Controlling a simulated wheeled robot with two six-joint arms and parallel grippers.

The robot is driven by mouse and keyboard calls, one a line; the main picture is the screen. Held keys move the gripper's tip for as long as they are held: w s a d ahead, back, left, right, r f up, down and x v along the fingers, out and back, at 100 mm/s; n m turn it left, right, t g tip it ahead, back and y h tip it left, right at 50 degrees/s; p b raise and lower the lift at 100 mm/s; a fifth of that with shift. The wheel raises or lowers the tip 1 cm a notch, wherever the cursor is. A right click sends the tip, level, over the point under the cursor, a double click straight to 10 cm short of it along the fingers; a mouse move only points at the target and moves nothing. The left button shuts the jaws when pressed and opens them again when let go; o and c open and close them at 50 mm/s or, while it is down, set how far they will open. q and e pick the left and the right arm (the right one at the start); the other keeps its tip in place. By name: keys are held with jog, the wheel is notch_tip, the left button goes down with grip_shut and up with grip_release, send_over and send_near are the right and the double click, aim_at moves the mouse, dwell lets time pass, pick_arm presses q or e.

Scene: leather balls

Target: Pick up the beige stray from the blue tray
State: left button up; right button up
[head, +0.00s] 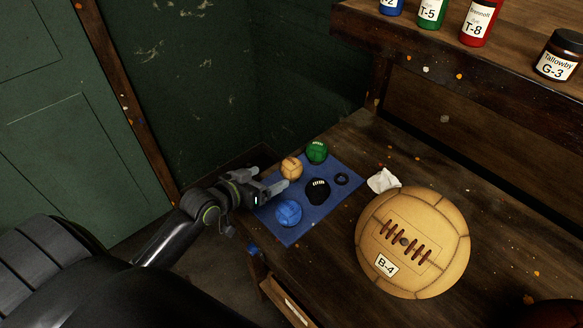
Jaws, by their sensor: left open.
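The beige stray (291,168) is a small tan ball on the flat blue tray (300,232), near the tray's back left part. My left gripper (270,179) reaches in from the left over the tray's left edge. It is open and empty, with its fingertips just left of the beige ball and apparently apart from it. A green ball (316,151), a black ball (318,190) and a blue ball (288,213) also sit on the tray. My right gripper is not in view.
A small dark ring (342,179) lies at the tray's right side. A crumpled white cloth (383,181) and a large tan laced ball (412,242) marked B-4 are to the right on the wooden bench (345,275). A shelf with jars (561,55) overhangs the back right.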

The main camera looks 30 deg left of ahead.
aim_at(284, 172)
pick_arm(q)
jog(key=x, duration=0.3)
jog(key=shift+w+d+p, duration=0.15)
jog(key=shift+w+p, duration=0.15)
jog(key=shift+w, duration=0.05)
jog(key=shift+d+p+x, duration=0.15)
jog(key=shift+p+x, duration=0.1)
jog(key=shift+x, duration=0.85)
jog(key=shift+d+p+x, duration=0.15)
jog(key=shift+p+x, duration=0.05)
jog(key=shift+x, duration=0.95)
jog(key=shift+s, duration=0.1)
jog(key=c, duration=1.1)
